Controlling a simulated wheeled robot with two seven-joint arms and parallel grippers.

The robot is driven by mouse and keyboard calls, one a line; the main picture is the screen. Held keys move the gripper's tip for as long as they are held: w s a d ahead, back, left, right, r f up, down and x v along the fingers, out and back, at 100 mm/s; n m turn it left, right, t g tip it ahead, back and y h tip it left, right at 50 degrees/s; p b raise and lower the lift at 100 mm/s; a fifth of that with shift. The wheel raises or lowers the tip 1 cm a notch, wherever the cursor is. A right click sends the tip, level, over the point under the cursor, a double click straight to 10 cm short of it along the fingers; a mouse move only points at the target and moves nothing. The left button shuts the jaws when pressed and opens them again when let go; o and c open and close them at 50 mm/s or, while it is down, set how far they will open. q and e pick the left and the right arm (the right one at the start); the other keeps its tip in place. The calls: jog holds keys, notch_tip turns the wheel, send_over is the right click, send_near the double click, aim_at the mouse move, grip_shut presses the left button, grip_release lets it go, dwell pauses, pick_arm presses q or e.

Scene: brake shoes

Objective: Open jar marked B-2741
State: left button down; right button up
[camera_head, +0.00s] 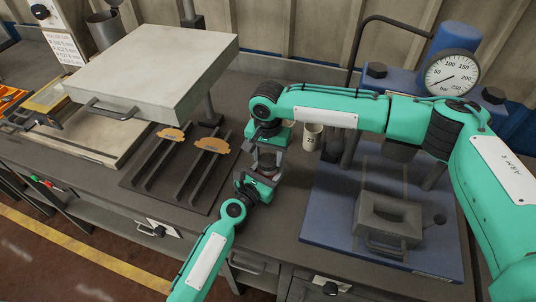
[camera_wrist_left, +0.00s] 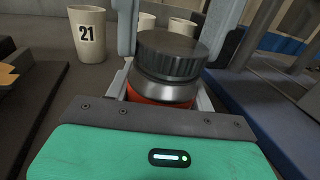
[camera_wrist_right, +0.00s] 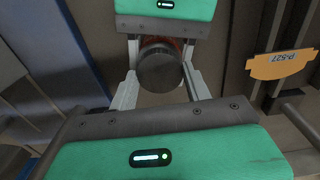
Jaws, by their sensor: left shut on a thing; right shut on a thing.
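A jar (camera_head: 266,162) with a black ribbed lid (camera_wrist_left: 170,55) and an orange-red body (camera_wrist_left: 160,93) is held between my two grippers. The lid also shows in the right wrist view (camera_wrist_right: 160,70). No marking on the jar is readable. My left gripper (camera_head: 261,176) comes from the front and is shut on the jar's body. My right gripper (camera_head: 268,150) comes from above and behind, its fingers on either side of the lid, shut on it. In the head view the grippers hide most of the jar.
A pale cup (camera_head: 312,138) stands just behind the grippers; a cup marked 21 (camera_wrist_left: 88,35) shows in the left wrist view. Orange brake shoes (camera_head: 212,145) lie on a dark rack at left. A blue press base (camera_head: 320,220) with a gauge (camera_head: 452,73) is at right.

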jog(key=n, duration=0.6)
jog(key=shift+n, duration=0.3)
jog(key=o, duration=1.1)
jog(key=shift+r, duration=0.15)
notch_tip(320, 180, up, 4)
jog(key=shift+r, duration=0.2)
jog(key=shift+c, duration=0.5)
jog(key=shift+r+n, duration=1.1)
jog(key=shift+r, duration=0.4)
jog(key=shift+f, duration=3.85)
